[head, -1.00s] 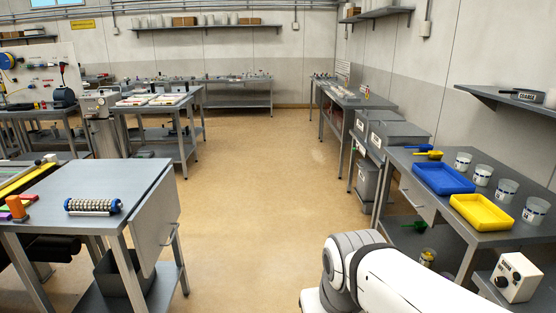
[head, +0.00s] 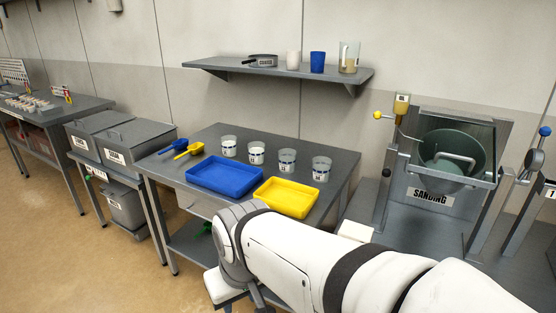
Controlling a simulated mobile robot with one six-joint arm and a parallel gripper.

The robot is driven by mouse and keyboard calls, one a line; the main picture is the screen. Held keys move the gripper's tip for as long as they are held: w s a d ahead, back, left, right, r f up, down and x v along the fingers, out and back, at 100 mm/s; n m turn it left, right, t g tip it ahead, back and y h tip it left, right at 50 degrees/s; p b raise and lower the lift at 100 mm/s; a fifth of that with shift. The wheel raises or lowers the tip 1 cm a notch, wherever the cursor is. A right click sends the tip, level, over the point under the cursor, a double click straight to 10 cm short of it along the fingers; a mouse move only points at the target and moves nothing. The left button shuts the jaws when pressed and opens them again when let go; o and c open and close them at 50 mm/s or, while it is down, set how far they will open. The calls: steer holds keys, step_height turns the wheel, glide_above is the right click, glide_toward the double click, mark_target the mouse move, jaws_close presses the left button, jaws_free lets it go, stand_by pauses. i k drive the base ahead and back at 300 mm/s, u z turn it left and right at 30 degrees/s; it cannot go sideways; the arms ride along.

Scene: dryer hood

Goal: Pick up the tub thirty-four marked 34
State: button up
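Several clear tubs with blue-and-white bands stand in a row on the grey table (head: 345,190) to the right of centre. From left to right they are the first tub (head: 229,145), the second tub (head: 256,153), the third tub (head: 287,160) and the fourth tub (head: 321,168). All stand upright and apart. Their numbers are too small to read surely, so I cannot tell which is 34. My white arm crosses the lower right in front of the table. My gripper's fingers do not show.
A blue tray (head: 226,177) and a yellow tray (head: 286,198) lie in front of the tubs. A blue scoop (head: 174,146) and a yellow scoop (head: 190,150) lie at left. A shelf (head: 225,70) hangs above. The sanding machine (head: 445,160) stands right; grey bins (head: 135,140) stand left.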

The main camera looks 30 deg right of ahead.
mark_target(321, 165)
steer(key=z, duration=0.7)
steer(key=i, duration=1.1)
steer(key=z, duration=0.6)
steer(key=k, duration=0.75)
steer(key=z, duration=0.2)
steer(key=i, duration=0.85)
steer(key=u, duration=0.05)
